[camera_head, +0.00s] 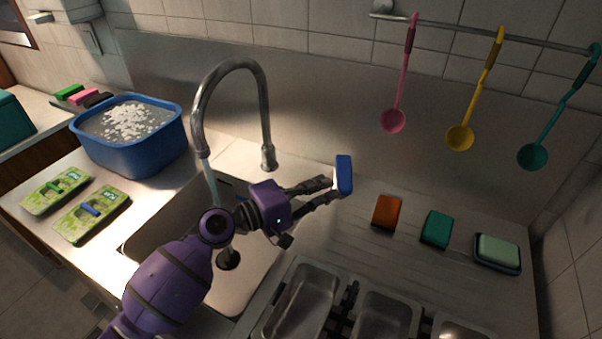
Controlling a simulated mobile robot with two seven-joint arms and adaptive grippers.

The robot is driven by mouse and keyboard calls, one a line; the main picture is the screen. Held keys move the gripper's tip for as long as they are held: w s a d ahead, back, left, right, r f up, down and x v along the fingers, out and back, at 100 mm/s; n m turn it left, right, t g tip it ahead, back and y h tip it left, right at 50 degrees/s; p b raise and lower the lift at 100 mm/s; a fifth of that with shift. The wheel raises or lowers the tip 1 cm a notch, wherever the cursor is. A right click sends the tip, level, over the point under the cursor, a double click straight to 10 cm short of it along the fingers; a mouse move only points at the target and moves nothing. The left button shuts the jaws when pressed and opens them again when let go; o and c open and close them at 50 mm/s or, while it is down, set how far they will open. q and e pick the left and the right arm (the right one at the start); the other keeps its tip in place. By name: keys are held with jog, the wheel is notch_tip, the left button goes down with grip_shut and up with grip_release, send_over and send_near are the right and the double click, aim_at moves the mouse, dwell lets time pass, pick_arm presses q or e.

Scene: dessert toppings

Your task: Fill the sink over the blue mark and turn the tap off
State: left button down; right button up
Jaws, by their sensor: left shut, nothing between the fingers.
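The sink (160,232) is a pale basin at the lower middle, partly hidden by my left arm. A dark round drain (229,259) shows on its floor. I cannot make out a blue mark or a water level in it. The metal tap (231,66) arches over the sink, and a thin stream of water (210,182) runs from its spout. I cannot make out its handle clearly. My left gripper (328,190) reaches right across the sink, shut and empty. Its tips are at or near an upright blue block (344,175); I cannot tell whether they touch. My right gripper is not in view.
A blue tub (128,155) with foamy water stands left. Two green packs (92,213) lie before it. Orange (387,211), green (437,228) and pale green (497,250) sponges lie right. Metal trays (301,300) are in front. Ladles hang from a wall rail (490,32).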

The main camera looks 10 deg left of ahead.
pick_arm(q)
jog(key=shift+s+d, duration=0.15)
jog(key=shift+d, duration=0.5)
dwell(0.8)
